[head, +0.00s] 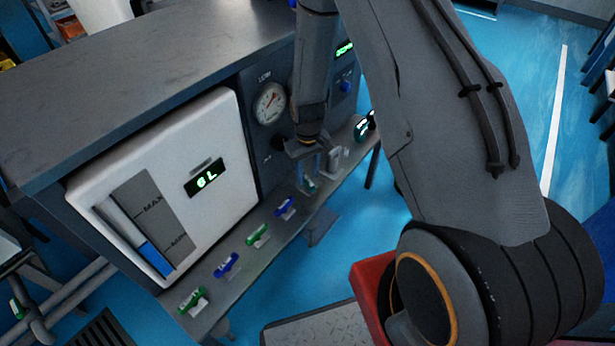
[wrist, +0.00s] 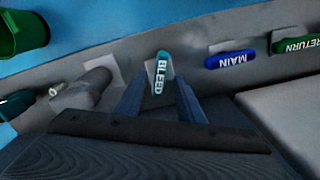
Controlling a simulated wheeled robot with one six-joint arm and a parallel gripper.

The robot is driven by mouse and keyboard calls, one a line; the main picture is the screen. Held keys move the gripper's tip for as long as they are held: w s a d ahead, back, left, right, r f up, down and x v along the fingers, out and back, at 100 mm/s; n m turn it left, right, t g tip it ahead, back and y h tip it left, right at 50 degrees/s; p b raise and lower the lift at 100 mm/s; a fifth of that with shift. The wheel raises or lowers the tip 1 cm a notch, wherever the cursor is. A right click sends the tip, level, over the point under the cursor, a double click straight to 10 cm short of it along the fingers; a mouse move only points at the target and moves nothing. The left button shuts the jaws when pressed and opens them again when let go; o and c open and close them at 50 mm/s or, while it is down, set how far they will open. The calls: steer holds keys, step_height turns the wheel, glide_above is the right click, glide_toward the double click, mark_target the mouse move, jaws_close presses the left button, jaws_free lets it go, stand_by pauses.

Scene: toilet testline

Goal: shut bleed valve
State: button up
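The bleed valve has a teal handle marked BLEED (wrist: 161,73), seen in the wrist view. It lies roughly crosswise to the shelf's length, unlike the neighbouring MAIN and RETURN handles. My gripper (wrist: 159,90) is open, with one blue finger on each side of the handle's near end. I cannot tell whether either finger touches it. In the head view my gripper (head: 308,168) hangs over the shelf below the gauge, and the teal handle (head: 310,186) shows only partly beneath it.
The blue MAIN handle (wrist: 230,59) and green RETURN handle (wrist: 297,44) sit to the right in the wrist view. A grey fitting (wrist: 85,90) stands to the left. In the head view, a white tank panel (head: 225,140) reads 6 L, beside a round gauge (head: 270,104).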

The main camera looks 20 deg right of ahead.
mark_target(308, 180)
step_height(308, 180, up, 6)
steer(key=shift+f, duration=0.1)
